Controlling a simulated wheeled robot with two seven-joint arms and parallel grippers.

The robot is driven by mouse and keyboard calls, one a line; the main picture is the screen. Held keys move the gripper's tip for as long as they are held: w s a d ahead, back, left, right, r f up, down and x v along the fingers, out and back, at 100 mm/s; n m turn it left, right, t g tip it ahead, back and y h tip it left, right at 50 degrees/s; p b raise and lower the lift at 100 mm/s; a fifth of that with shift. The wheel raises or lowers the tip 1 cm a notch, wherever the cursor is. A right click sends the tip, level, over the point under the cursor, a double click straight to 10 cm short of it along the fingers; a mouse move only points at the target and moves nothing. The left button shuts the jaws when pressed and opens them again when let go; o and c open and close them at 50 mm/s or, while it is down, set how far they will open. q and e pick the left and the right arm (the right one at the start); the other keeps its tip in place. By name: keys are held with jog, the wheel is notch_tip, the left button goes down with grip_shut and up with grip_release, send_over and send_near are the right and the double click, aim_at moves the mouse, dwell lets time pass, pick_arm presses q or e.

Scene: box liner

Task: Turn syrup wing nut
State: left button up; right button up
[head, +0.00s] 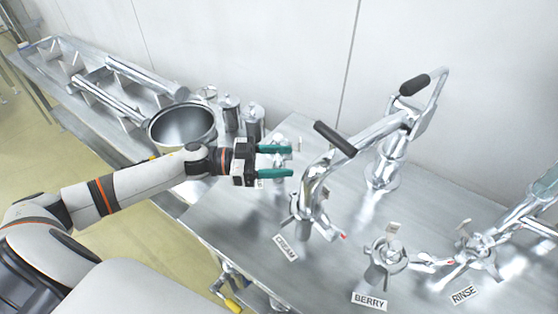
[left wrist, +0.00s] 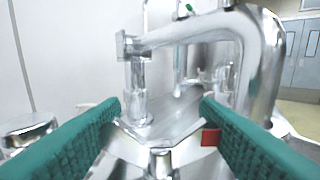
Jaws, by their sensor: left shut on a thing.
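My left gripper (head: 290,161) reaches in from the left above the steel bench, its two green fingers pointing right, beside the tall valve with the CREAM tag (head: 285,248). In the left wrist view the green pads (left wrist: 160,112) close in from both sides on a metal wing nut (left wrist: 160,158). Its two wings spread towards the pads from a round centre boss. In the head view I cannot make out the wing nut between the fingers. No SYRUP tag is readable. My right gripper is not in view.
The steel bench (head: 225,225) carries bent pipes with black handles (head: 335,138), and fittings tagged BERRY (head: 370,300) and RINSE (head: 465,294). A steel bowl (head: 182,125) and small canisters (head: 230,113) stand behind my left arm. A red tab (left wrist: 211,137) shows by the right finger.

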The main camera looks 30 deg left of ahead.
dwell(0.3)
pick_arm(q)
jog(key=o, duration=1)
jog(key=shift+s+a, duration=0.15)
jog(key=shift+a, duration=0.1)
jog(key=b+v, duration=0.2)
jog(key=v, duration=0.9)
jog(key=shift+a, duration=0.25)
